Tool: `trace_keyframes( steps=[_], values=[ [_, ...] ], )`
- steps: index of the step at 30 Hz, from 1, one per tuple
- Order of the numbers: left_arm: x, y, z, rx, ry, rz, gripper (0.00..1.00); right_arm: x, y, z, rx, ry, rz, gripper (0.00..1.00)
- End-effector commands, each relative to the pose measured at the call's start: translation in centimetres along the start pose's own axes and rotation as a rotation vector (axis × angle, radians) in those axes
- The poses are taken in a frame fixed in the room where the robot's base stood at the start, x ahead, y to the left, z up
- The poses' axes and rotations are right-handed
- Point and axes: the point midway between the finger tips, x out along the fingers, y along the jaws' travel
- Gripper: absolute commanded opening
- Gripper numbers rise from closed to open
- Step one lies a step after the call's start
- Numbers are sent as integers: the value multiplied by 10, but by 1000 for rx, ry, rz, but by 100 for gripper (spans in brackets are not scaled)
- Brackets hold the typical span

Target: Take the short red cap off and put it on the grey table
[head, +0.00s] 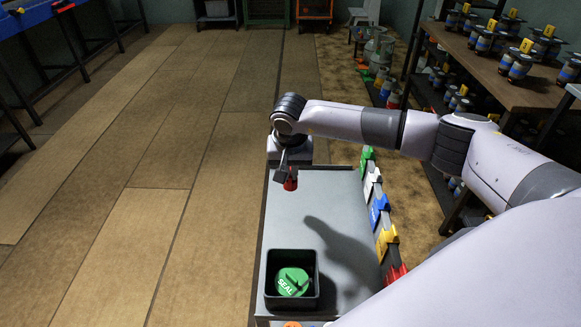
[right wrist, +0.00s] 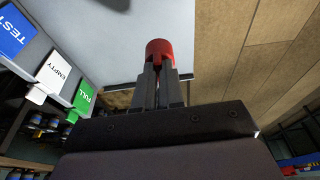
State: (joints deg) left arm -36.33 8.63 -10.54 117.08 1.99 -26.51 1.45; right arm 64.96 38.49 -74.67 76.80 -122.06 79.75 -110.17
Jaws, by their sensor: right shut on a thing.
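The short red cap (head: 291,180) is between the fingers of my right gripper (head: 286,172), over the far end of the grey table (head: 285,222). In the right wrist view, the red cap (right wrist: 159,52) shows at the fingertips of the right gripper (right wrist: 158,72), which is shut on it. The grey tabletop lies behind it there (right wrist: 115,45). I cannot tell the exact height of the cap above the table. My left gripper is not in view.
A black bin (head: 291,301) with a green SEAL piece (head: 293,281) stands at the table's near end. Coloured tags, one yellow (head: 386,238), line its right edge. Shelves with several jars (head: 517,65) stand at the right. The middle of the tabletop is clear.

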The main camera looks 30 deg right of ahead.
Motion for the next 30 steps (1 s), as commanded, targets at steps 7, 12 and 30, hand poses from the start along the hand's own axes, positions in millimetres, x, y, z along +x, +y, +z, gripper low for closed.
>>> trace_keyframes(
  steps=[7,12,30],
  values=[
    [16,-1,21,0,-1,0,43,35,0,9,1,-1,-1,0],
    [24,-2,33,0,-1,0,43,54,0,14,1,-1,-1,0],
    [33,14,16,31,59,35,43,84,-1,21,1,0,-2,0]
  ],
)
